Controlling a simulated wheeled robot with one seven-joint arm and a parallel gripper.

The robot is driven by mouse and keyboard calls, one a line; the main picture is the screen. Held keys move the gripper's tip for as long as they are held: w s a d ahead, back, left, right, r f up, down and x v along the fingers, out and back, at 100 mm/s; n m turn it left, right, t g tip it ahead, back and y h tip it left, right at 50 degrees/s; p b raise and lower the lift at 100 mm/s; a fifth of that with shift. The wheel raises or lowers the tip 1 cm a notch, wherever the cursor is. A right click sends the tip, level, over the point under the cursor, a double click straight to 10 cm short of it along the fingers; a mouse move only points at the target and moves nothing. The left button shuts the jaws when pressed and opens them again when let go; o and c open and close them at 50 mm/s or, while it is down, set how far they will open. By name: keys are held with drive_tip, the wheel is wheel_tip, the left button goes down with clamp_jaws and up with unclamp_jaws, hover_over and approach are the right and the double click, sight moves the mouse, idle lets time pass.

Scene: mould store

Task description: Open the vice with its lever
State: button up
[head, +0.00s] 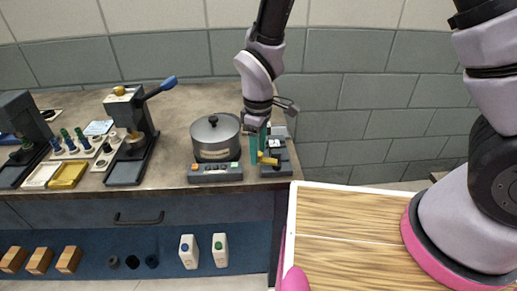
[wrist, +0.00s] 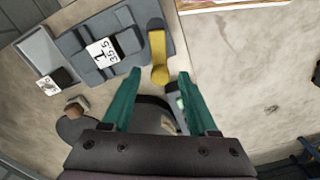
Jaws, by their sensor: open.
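The vice (head: 284,167) is a grey block-like device at the right end of the counter. In the wrist view the vice (wrist: 75,45) fills the upper left and carries a white label with black figures. Its yellow lever (wrist: 157,45) is on its right side in that view, and it also shows in the head view (head: 268,159). My gripper (wrist: 160,73) is open, with its teal fingers either side of the lever's rounded near end. I cannot tell whether a finger touches it. In the head view my gripper (head: 262,141) hangs just above the lever, partly hiding the vice.
A lidded metal pot (head: 214,137) on a grey base (head: 215,173) stands close left of the vice. A lever press (head: 131,135) and small trays stand further left. A wood-topped surface (head: 345,228) lies in front at right. Bare counter (wrist: 245,65) shows right of the lever.

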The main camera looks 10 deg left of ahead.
clamp_jaws()
drive_tip(key=shift+w+d+m, duration=0.1)
drive_tip(key=shift+w+m, duration=0.35)
drive_tip(key=shift+m, duration=0.55)
drive_tip(key=shift+w+d+m, duration=0.1)
drive_tip(key=shift+w+m, duration=0.3)
drive_tip(key=shift+m, duration=0.6)
unclamp_jaws()
